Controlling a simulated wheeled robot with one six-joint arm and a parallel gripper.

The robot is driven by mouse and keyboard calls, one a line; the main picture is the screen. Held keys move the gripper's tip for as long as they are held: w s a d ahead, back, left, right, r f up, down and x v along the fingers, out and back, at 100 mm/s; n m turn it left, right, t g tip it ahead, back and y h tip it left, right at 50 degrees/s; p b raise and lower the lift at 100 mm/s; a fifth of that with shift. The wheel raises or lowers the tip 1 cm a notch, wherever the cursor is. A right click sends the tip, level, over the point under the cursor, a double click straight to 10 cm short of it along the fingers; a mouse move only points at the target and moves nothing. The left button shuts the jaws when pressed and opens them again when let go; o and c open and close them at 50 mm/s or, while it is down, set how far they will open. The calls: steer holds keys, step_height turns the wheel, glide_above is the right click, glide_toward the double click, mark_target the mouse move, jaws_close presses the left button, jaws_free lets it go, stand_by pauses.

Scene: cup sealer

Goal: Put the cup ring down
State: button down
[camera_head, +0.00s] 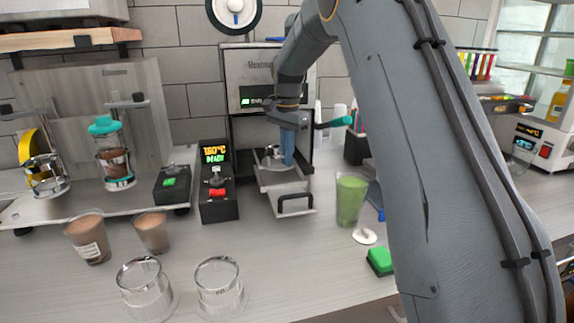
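The cup sealer (250,75) stands against the tiled wall, with a lit display and a teal-tipped lever (336,122) on its right. Its silver tray (278,186) is slid out towards the front, with a black handle (295,205). My gripper (287,160) points down over the back right of the tray, its blue fingers close to a small silver part (272,151). I cannot make out the cup ring for certain; the fingers hide part of that area. Whether the fingers are open, shut or touching the ring cannot be told.
A green drink cup (350,199) stands right of the tray. A black control box (218,190) is on the left. Two brown drink cups (88,238) (152,232) and two clear glasses (145,289) (219,286) stand at the front left. A green-topped block (380,261) lies near the front edge.

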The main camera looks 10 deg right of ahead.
steer(key=shift+f+p, duration=0.6)
steer(key=shift+f, duration=1.3)
steer(key=shift+f, duration=0.35)
steer(key=c, duration=2)
jaws_free()
steer(key=shift+r, duration=0.1)
step_height(320, 180, up, 13)
steer(key=b, duration=0.4)
steer(key=shift+f, duration=0.2)
steer(key=shift+s, duration=0.1)
